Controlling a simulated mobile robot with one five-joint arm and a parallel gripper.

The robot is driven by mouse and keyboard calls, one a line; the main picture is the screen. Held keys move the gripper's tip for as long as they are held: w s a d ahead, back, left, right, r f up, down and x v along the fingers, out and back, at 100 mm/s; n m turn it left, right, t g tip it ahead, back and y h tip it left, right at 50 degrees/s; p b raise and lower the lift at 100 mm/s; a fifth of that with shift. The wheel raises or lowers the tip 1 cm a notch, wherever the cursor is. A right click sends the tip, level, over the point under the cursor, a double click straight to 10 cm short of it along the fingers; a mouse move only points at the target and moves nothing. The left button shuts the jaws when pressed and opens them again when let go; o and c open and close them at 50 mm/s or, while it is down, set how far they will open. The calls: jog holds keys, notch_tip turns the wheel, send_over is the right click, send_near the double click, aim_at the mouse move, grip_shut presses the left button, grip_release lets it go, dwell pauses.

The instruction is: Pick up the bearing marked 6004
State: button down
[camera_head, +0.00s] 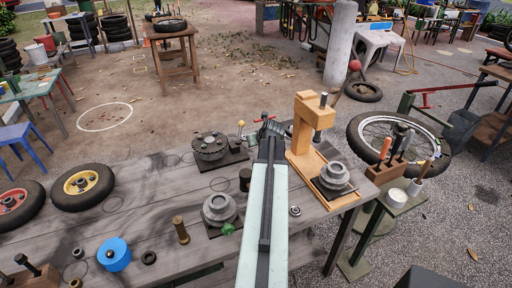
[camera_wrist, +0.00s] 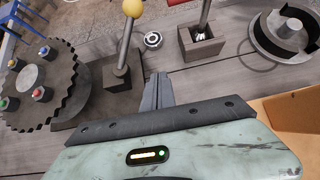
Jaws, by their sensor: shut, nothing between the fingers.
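A small metal bearing (camera_wrist: 153,40) lies flat on the grey wooden bench in the wrist view, ahead of the fingertips and apart from them. Its marking is too small to read. My gripper (camera_wrist: 158,76) is shut and empty, its two dark fingers together. In the head view, a small ring-shaped bearing (camera_head: 295,211) lies on the bench to the right of my arm. A dark ring (camera_head: 149,257) lies at the front left; I cannot tell whether it is a bearing. No 6004 mark is legible in either view.
A toothed disc (camera_wrist: 35,80) with coloured knobs and a yellow-ball lever (camera_wrist: 123,52) stand left of the fingers. A square socket block (camera_wrist: 202,45) and a round post fixture (camera_wrist: 287,38) stand right. An orange press (camera_head: 304,135) stands at the bench's right end.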

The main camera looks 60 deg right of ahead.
aim_at(252, 149)
jog(key=b+x, duration=0.3)
jog(key=x, duration=0.3)
jog(key=shift+w+d+f+b, duration=0.1)
jog(key=shift+d+f+b, duration=0.05)
jog(key=shift+f+b, duration=0.15)
jog(key=shift+w+d+r+p, duration=0.2)
jog(key=shift+w+d+p, duration=0.05)
jog(key=shift+w+d, duration=0.25)
jog(key=shift+w+d+r+p, duration=0.25)
jog(key=shift+w+d, duration=0.15)
jog(key=shift+w, duration=0.25)
jog(key=shift+w+d+r, duration=0.1)
jog(key=shift+w, duration=0.1)
jog(key=shift+w+d, duration=0.9)
jog(key=shift+w, duration=0.15)
jog(key=shift+a, duration=0.1)
